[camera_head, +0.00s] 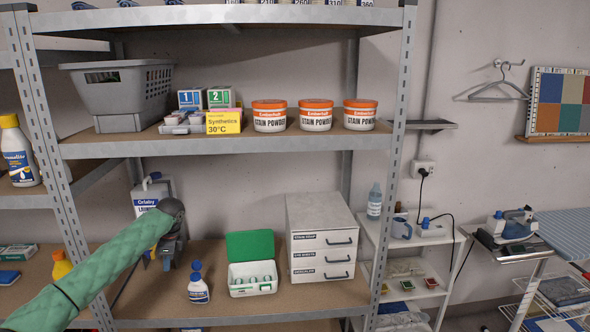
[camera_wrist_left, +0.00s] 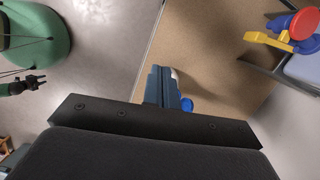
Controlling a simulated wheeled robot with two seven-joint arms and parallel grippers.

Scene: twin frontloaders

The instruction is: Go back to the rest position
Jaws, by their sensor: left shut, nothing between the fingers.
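My left arm, in a green quilted sleeve, reaches in from the lower left of the head view. My left gripper (camera_head: 167,262) points down over the lower shelf, in front of a white and blue jug (camera_head: 147,197). In the left wrist view its fingers (camera_wrist_left: 162,88) are together with nothing between them. A blue cap (camera_wrist_left: 187,104) shows just beside and below the fingertips, partly hidden.
The lower shelf (camera_head: 325,300) holds a small blue-capped bottle (camera_head: 198,284), an open green-lidded box (camera_head: 252,275) and a white drawer unit (camera_head: 322,240). Metal uprights (camera_head: 388,190) flank it. The upper shelf (camera_head: 250,142) carries a grey basket (camera_head: 120,95) and three tubs (camera_head: 315,115).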

